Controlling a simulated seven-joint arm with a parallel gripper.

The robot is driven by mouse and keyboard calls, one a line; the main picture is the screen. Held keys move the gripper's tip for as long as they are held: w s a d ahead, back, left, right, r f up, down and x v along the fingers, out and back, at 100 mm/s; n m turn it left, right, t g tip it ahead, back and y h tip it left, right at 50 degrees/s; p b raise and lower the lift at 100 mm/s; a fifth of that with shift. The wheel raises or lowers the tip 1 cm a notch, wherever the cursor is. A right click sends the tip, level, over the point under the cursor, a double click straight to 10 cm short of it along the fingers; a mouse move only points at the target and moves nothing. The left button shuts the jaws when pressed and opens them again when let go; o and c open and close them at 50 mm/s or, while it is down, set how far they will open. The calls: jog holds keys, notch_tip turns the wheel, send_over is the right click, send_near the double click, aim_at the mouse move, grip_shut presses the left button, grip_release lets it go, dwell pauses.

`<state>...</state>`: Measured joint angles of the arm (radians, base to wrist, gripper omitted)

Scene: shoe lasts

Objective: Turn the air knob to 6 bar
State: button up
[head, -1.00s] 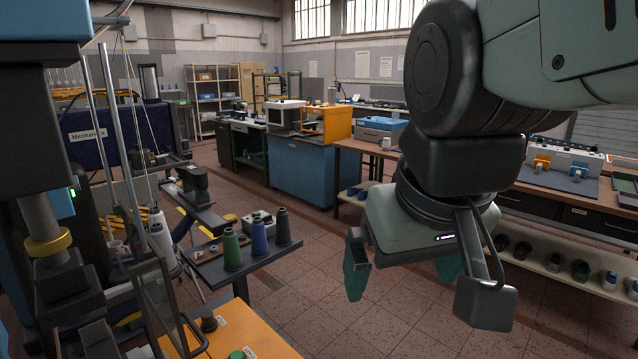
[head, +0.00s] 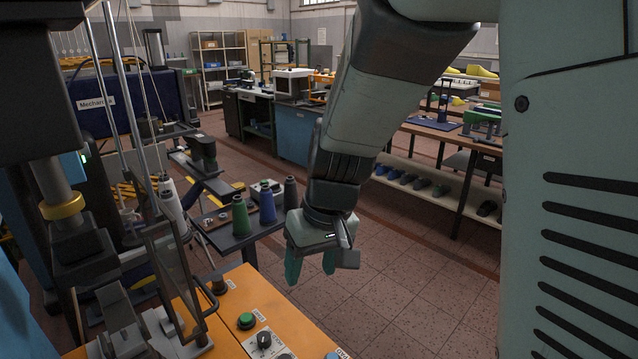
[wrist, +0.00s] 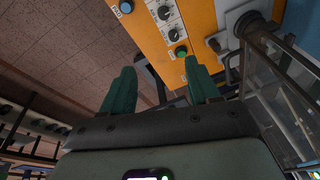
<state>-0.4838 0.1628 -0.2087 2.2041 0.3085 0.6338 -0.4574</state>
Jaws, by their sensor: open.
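Two black knobs with white scales sit on the orange machine panel. One knob (head: 264,340) shows at the bottom of the head view, and the other (head: 285,356) is cut by the frame edge. Both show at the top of the wrist view, one (wrist: 164,12) nearer the blue button and one (wrist: 170,35) nearer the green button. Their labels and settings are too small to read, so I cannot tell which is the air knob. My gripper (head: 311,268) is open and empty, beyond the panel and apart from the knobs. Its teal fingers (wrist: 160,66) point toward the panel in the wrist view.
A green button (head: 246,320) and a blue button (head: 333,356) flank the knobs. A clear guard in a metal frame (head: 176,275) stands left of the panel. Thread cones (head: 266,202) stand on a dark tray behind. Tiled floor lies open to the right.

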aim_at(284, 358)
jog(key=a+f+n, duration=0.1)
jog(key=a+f, duration=0.1)
jog(key=f, duration=0.7)
jog(key=w+a+f+n+g+h, duration=0.1)
jog(key=a+f, duration=0.1)
jog(key=f, duration=0.8)
jog(key=w+a+f+n+h, duration=0.1)
jog(key=a+f, duration=0.1)
jog(key=f, duration=0.7)
jog(key=shift+a+f, duration=0.2)
jog(key=shift+f, duration=0.2)
jog(key=c, duration=1)
jog(key=shift+c, duration=0.2)
